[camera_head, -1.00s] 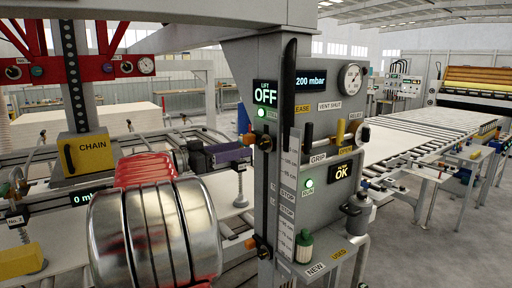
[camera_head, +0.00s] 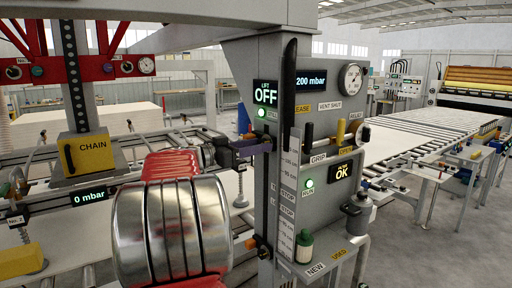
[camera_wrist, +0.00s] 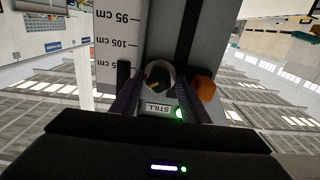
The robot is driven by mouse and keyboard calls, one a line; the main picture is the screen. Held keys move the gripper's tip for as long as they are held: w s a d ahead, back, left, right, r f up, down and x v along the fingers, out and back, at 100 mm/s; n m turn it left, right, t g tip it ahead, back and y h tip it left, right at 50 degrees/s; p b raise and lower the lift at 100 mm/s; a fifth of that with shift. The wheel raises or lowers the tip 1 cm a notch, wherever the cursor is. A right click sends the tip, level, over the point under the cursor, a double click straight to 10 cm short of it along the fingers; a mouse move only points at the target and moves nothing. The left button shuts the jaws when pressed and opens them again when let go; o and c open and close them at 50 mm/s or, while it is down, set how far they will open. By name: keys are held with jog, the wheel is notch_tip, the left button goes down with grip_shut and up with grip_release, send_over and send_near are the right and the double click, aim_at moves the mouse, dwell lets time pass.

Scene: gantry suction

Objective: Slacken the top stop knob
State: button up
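The top stop knob is a dark round knob with a pale rim, seen between my fingers in the wrist view (camera_wrist: 158,78). Beside it is an orange block (camera_wrist: 205,89). In the head view the top stop sits on the column's dark vertical rail, just below the lit OFF display (camera_head: 265,97), and my gripper mostly hides it. My gripper (camera_head: 257,146) reaches it from the left with purple fingers. In the wrist view the fingers (camera_wrist: 158,88) look open, one on each side of the knob; I cannot tell whether they touch it.
A printed scale (camera_wrist: 112,45) runs along the rail. A lower stop with an orange block (camera_head: 257,246) sits near the rail's foot. Handles, a gauge (camera_head: 350,78) and a green-capped bottle (camera_head: 304,246) crowd the panel to the right. A STILL label (camera_wrist: 158,107) and green lamp are close to my fingers.

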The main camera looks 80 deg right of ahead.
jog(key=shift+a, duration=0.1)
jog(key=c, duration=0.8)
jog(key=shift+n, duration=3.7)
jog(key=o, duration=1)
jog(key=shift+o, duration=0.2)
jog(key=shift+w, duration=0.1)
